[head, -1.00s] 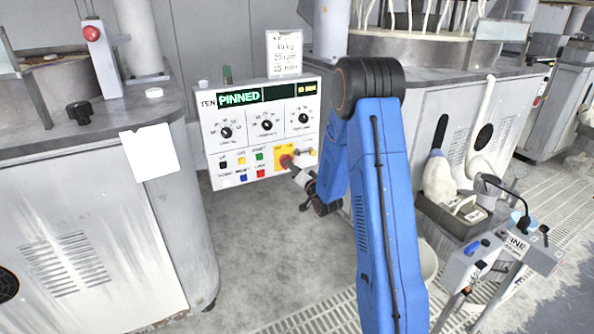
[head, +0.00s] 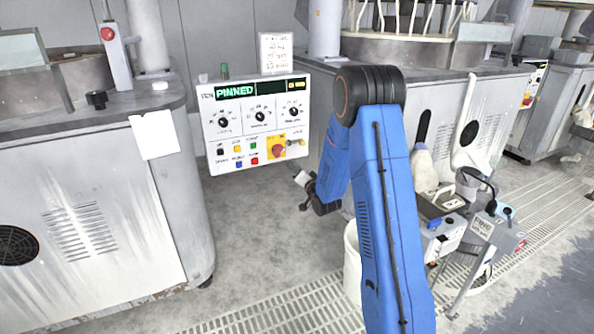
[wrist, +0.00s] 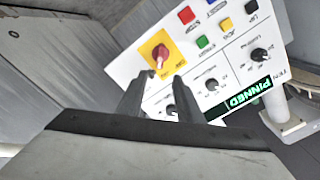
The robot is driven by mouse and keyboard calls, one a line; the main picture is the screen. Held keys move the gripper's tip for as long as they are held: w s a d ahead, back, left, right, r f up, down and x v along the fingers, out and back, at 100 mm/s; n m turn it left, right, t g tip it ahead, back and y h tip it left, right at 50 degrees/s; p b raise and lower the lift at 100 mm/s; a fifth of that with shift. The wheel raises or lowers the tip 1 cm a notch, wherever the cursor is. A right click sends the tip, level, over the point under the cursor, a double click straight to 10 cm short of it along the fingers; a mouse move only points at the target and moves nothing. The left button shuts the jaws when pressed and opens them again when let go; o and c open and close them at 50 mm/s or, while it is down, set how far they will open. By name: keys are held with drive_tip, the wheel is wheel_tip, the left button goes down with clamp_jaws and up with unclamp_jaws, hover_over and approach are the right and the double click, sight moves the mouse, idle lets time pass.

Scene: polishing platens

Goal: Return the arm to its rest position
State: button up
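My gripper (head: 301,179) is in front of the control panel (head: 212,157), below and right of its red rotary knob (head: 279,151) on a yellow plate. In the wrist view the two dark fingers (wrist: 160,80) are apart with nothing between them, and the red knob (wrist: 160,54) lies beyond their tips, with a visible gap. The panel's green display (head: 235,90) reads "PINNED". My blue arm comes up from the bottom of the head view and bends down to the gripper; it hides part of the machine behind.
A grey machine (head: 90,215) stands at left, and another (head: 480,105) at back right. A white bucket (head: 352,262) stands behind my arm. A small stand with a control box (head: 483,225) is at right. Floor grating (head: 270,312) runs along the front.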

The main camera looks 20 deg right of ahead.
drive_tip(key=shift+r, duration=0.1)
idle(0.3)
drive_tip(key=s+a+r+n+g+h, duration=0.1)
drive_tip(key=s+a+r+n+g, duration=0.15)
drive_tip(key=s+r, duration=0.65)
drive_tip(key=s+a+r+n+g+h, duration=0.1)
drive_tip(key=s+a+r+n+g, duration=0.25)
drive_tip(key=s, duration=0.95)
drive_tip(key=s+a+n+g, duration=0.1)
drive_tip(key=s+a+g, duration=0.1)
drive_tip(key=s, duration=1.6)
drive_tip(key=s+a+n+g+y, duration=0.1)
drive_tip(key=s+a+g, duration=0.2)
drive_tip(key=s, duration=1.5)
drive_tip(key=shift+s+a+r+n+g, duration=0.3)
drive_tip(key=shift+s+r+g, duration=0.1)
drive_tip(key=shift+g, duration=0.7)
drive_tip(key=shift+o, duration=0.3)
